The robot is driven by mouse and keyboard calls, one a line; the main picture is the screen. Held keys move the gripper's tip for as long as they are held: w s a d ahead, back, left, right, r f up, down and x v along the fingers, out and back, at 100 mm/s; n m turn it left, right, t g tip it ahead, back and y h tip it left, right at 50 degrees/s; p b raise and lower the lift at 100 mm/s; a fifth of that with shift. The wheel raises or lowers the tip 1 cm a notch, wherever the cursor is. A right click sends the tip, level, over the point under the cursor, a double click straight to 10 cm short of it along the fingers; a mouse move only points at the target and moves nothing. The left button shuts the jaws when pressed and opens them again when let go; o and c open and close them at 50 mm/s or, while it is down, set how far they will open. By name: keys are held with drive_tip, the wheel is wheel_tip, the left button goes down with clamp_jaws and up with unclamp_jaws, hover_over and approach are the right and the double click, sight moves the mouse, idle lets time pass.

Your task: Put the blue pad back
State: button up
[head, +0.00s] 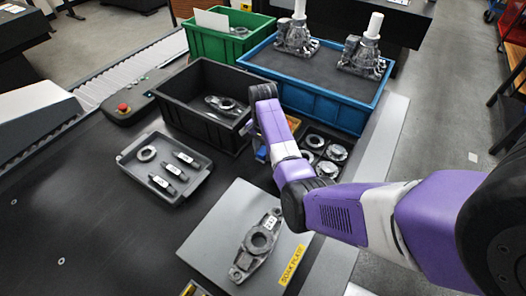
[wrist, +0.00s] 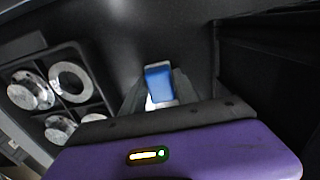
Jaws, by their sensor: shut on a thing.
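The blue pad (wrist: 158,80) shows in the wrist view as a small blue block with a pale lower edge. My gripper (wrist: 157,99) is shut on it, with a dark finger on each side. Dark surface lies beyond the pad; I cannot tell whether the pad touches it.
A black compartment tray (wrist: 84,120) with round metal parts is left of my gripper in the wrist view. The head view shows a black crate (head: 190,121), blue crate (head: 300,98), green crate (head: 204,46), grey tray (head: 190,187) and soak plate (head: 215,226) holding a casting.

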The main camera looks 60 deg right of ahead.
sight(263, 151)
drive_tip(key=o, duration=1.2)
drive_tip(key=shift+f, duration=0.1)
wheel_tip(263, 151, up, 12)
drive_tip(key=shift+r+p, duration=0.2)
drive_tip(key=shift+p, duration=0.15)
